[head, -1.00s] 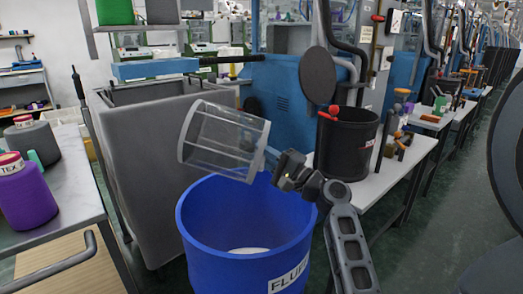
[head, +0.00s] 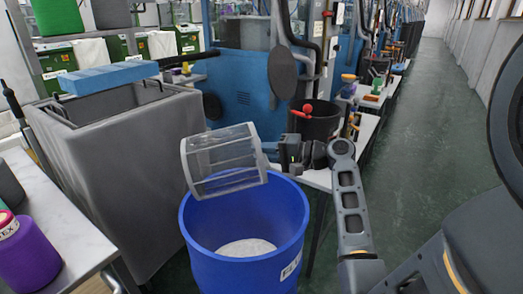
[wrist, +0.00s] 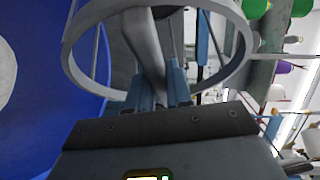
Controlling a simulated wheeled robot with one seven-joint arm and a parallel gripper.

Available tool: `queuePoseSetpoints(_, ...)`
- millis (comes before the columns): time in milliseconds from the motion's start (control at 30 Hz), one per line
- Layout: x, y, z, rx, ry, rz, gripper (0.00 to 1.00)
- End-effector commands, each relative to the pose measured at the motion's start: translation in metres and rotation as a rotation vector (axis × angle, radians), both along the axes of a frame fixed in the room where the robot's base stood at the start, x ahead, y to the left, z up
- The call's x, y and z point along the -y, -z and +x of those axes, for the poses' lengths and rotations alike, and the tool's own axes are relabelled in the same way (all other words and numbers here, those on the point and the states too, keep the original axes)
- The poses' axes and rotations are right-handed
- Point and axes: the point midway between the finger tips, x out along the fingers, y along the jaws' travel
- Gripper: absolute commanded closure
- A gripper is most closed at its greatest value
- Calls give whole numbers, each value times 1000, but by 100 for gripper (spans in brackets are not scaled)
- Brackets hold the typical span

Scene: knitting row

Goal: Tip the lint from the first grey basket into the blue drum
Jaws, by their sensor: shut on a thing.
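The grey basket (head: 224,161) is a see-through cylinder with a pale frame. My gripper (head: 283,152) is shut on it at its right end and holds it tilted on its side above the blue drum. In the wrist view, the basket's grey ring (wrist: 72,62) surrounds the jaws (wrist: 160,92). I see no lint inside the basket. The blue drum (head: 243,270) stands open below, with a pale patch of lint (head: 245,247) on its bottom. Its blue wall (wrist: 35,125) fills the left of the wrist view. The drum's front label is partly cut off.
A large grey bin (head: 120,160) with a blue bar across its top stands left of the drum. A black bin (head: 315,120) stands on a bench behind my gripper. Green floor (head: 420,130) is open at the right.

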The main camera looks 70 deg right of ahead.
Motion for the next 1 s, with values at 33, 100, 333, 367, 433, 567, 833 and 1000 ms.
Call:
queuePoseSetpoints(33,0,-11,0,-16,0,-12,100)
queuePoseSetpoints(100,0,-18,0,-44,0,-30,100)
queuePoseSetpoints(333,0,-40,0,-147,2,-95,100)
queuePoseSetpoints(367,0,-43,0,-162,1,-105,100)
queuePoseSetpoints(433,0,-50,1,-197,0,-125,100)
queuePoseSetpoints(567,0,-63,1,-264,1,-165,100)
queuePoseSetpoints(833,-1,-92,1,-406,1,-254,100)
queuePoseSetpoints(1000,0,-110,1,-495,2,-310,100)
